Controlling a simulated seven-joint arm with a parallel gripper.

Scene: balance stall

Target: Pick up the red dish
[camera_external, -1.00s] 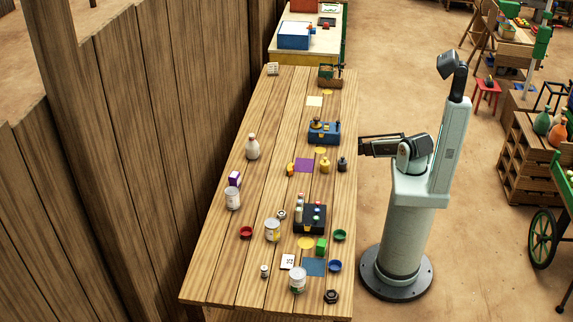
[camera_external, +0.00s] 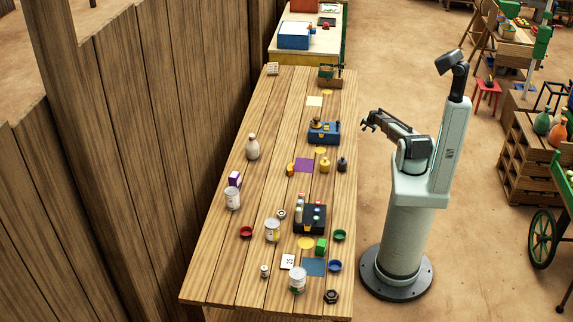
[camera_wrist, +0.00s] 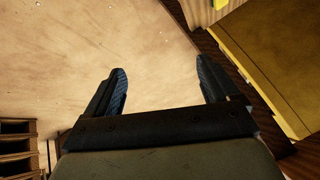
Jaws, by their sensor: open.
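The red dish (camera_external: 246,232) is small and round and sits on the wooden table (camera_external: 225,270), toward its left edge in the near half. My gripper (camera_external: 368,122) is raised past the table's right edge, well away from the dish. In the wrist view my gripper (camera_wrist: 160,88) has its two dark fingers wide apart with nothing between them. The red dish does not show in the wrist view.
Near the dish stand a can (camera_external: 272,231), another can (camera_external: 232,199) and a purple box (camera_external: 234,179). A green dish (camera_external: 340,235) and a blue dish (camera_external: 335,266) lie to the right. A wooden fence runs along the left.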

